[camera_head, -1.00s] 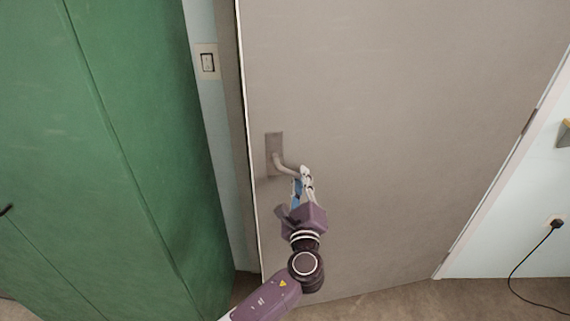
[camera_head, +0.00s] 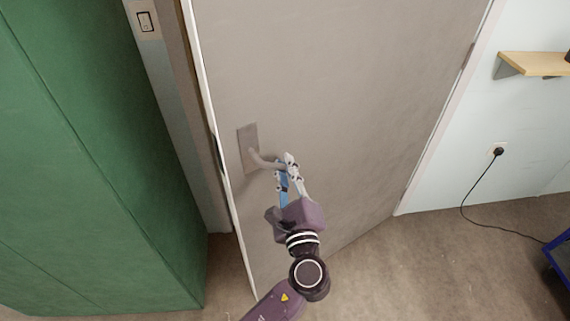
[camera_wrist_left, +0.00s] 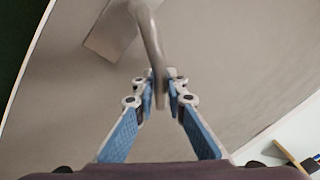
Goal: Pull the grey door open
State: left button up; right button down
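The grey door (camera_head: 330,90) fills the middle of the head view and stands ajar, its left edge out from the frame and its hinge side at the right. Its lever handle (camera_head: 264,161) sticks out to the right from a metal plate near the left edge. My left gripper (camera_head: 287,165) is at the free end of the lever. In the left wrist view, the blue-padded fingers (camera_wrist_left: 160,88) are closed on the lever (camera_wrist_left: 150,40) from both sides. My right gripper is not in view.
A tall green cabinet (camera_head: 90,170) stands close at the left of the door. A light switch (camera_head: 146,21) is on the wall between them. A wall shelf (camera_head: 535,64), a plugged-in cable (camera_head: 475,185) and a blue object (camera_head: 560,258) are at the right. Bare floor (camera_head: 400,265) lies in front.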

pick_arm(q)
jog(key=o, duration=0.4)
jog(key=shift+a+f, duration=0.2)
jog(key=shift+a, duration=0.05)
jog(key=v, duration=1.2)
jog(key=shift+d+r, duration=0.1)
